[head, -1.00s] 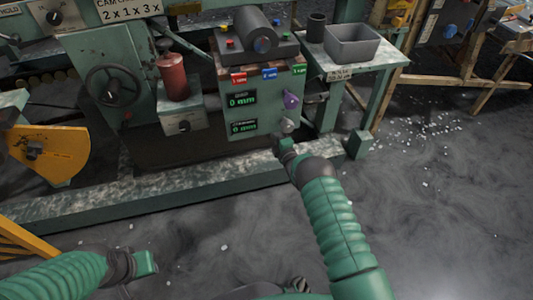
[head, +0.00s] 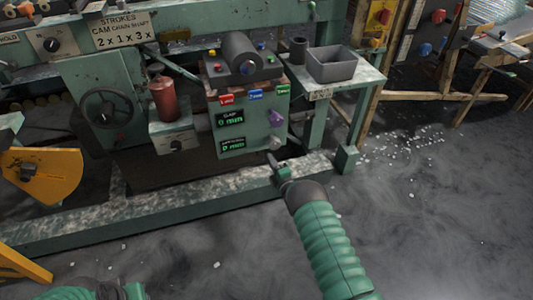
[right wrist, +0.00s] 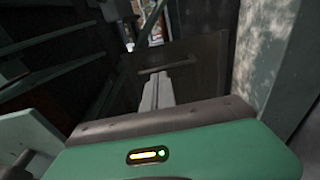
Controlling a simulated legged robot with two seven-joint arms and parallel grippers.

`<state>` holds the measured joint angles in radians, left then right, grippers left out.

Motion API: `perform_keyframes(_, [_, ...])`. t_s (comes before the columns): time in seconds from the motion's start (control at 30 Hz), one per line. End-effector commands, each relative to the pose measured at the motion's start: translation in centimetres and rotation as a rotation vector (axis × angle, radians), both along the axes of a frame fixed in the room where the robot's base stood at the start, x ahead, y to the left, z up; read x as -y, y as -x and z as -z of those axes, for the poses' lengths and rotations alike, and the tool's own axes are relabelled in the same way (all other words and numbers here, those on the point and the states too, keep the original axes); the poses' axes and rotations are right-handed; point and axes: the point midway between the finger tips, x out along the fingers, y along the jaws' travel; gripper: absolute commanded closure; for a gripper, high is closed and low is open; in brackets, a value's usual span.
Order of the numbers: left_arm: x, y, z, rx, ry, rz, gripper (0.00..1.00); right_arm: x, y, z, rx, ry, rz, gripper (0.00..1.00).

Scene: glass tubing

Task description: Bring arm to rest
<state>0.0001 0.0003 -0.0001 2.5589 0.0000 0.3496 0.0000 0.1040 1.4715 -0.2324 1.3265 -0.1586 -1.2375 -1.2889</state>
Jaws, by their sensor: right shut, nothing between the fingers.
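My right arm reaches up from the lower right in the head view. Its gripper (head: 274,162) is shut and empty, in front of the lower part of the green control box (head: 241,138), just below its grey knob (head: 275,143). I cannot tell whether it touches anything. In the right wrist view the shut fingers (right wrist: 158,90) point away over a dark space, with a thin bar beyond them. My left gripper (head: 135,291) shows only in part at the bottom edge of the head view. Its fingers are too small and cut off to read.
A purple knob (head: 277,118) sits on the control box above the right gripper. A side table (head: 352,84) holds a grey bin (head: 332,65) and a dark cup (head: 299,50). A green base rail (head: 170,207) runs along the floor. The floor at right is open, with scattered white bits.

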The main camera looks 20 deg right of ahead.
Motion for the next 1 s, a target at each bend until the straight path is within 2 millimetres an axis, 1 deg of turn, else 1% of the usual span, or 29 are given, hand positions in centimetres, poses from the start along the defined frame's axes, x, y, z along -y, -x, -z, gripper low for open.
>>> perform_keyframes(0.03, [0.0,0.0,-1.3,-0.001,0.000,0.000,0.71,0.2,1.1,-0.5,-0.006,0.000,0.001,1.00])
perform_keyframes(0.2, [0.0,0.0,-3.3,-0.001,0.000,0.000,0.71,0.5,4.4,-0.5,-0.005,0.000,0.002,1.00])
perform_keyframes(0.3, [0.0,0.0,-4.0,-0.001,0.000,0.000,0.71,0.7,5.9,-0.4,-0.004,0.000,0.001,1.00])
perform_keyframes(0.43, [0.0,0.0,-4.1,-0.001,0.000,0.000,0.71,0.8,6.8,-0.1,-0.002,0.001,0.001,1.00])
perform_keyframes(0.57, [0.0,0.0,-4.1,-0.001,0.000,0.000,0.71,0.8,6.7,-0.2,-0.005,-0.005,0.004,1.00])
perform_keyframes(0.67, [0.0,0.0,-4.4,-0.002,0.000,0.000,0.71,1.2,5.9,-1.9,-0.051,-0.071,0.040,1.00])
perform_keyframes(0.73, [0.0,0.0,-4.9,-0.002,0.000,0.000,0.71,1.5,5.2,-4.1,-0.125,-0.178,0.099,1.00])
perform_keyframes(0.8, [0.0,0.0,-5.4,-0.001,0.000,0.000,0.71,1.4,5.3,-6.8,-0.228,-0.332,0.181,1.00])
perform_keyframes(0.87, [0.0,0.0,-5.8,-0.001,0.000,0.000,0.71,0.7,6.4,-8.9,-0.326,-0.482,0.260,1.00])
perform_keyframes(0.9, [0.0,0.0,-6.1,-0.001,0.000,0.000,0.71,0.0,7.6,-10.3,-0.390,-0.578,0.313,1.00])
perform_keyframes(0.97, [0.0,0.0,-6.5,-0.001,0.000,0.000,0.71,-1.4,10.1,-12.2,-0.486,-0.721,0.396,1.00])
perform_keyframes(1.0, [0.0,0.0,-6.7,-0.001,0.000,0.000,0.71,-2.5,12.1,-13.4,-0.551,-0.809,0.451,1.00])
